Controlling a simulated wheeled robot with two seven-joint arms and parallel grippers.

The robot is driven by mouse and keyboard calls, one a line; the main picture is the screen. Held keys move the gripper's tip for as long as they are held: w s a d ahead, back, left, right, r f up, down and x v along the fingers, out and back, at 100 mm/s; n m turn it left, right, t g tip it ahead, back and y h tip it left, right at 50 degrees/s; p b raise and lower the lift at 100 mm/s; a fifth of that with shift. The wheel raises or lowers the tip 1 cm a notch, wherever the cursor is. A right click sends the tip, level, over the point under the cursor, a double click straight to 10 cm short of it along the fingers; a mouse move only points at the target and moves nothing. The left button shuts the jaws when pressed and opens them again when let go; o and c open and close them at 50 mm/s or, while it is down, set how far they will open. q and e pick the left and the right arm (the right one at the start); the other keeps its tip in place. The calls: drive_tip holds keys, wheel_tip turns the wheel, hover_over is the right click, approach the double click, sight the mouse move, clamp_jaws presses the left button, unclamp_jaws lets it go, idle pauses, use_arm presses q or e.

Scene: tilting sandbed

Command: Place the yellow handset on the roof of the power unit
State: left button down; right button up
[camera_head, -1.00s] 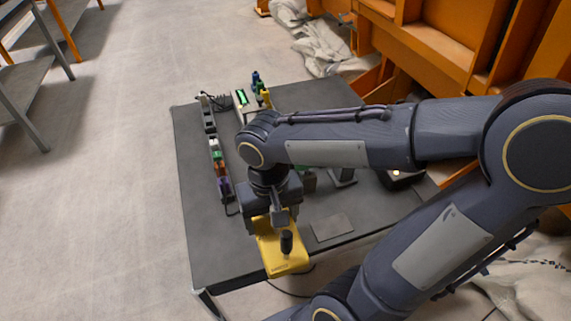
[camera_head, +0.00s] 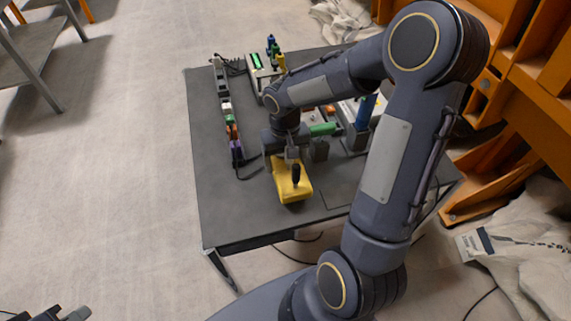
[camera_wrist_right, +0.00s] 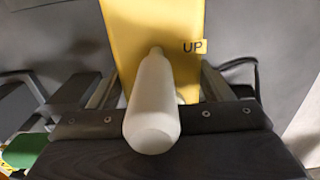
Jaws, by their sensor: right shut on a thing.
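The yellow handset (camera_head: 293,186), a flat block with a dark knob, is in my right gripper (camera_head: 284,158) near the table's front edge. Whether it touches the table I cannot tell. In the right wrist view the handset (camera_wrist_right: 130,25) shows an "UP" label, and a pale bottle-shaped part covers some of it. My left gripper (camera_head: 62,313) shows only partly at the bottom left corner; its jaws are unclear. I cannot tell surely which device is the power unit; a pale box with a green display (camera_head: 257,61) stands at the back of the table.
The dark table (camera_head: 222,215) has a strip of small coloured parts (camera_head: 231,130) along its left side. A green-topped piece (camera_head: 322,129) and a blue cylinder (camera_head: 366,112) stand right of my right gripper. Orange shelving (camera_head: 535,75) stands to the right.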

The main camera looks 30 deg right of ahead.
wheel_tip(320, 180, down, 2)
drive_tip(key=shift+f, duration=0.1)
drive_tip(key=shift+f+b, duration=0.2)
drive_tip(key=shift+b, duration=0.1)
drive_tip(key=o, duration=1.2)
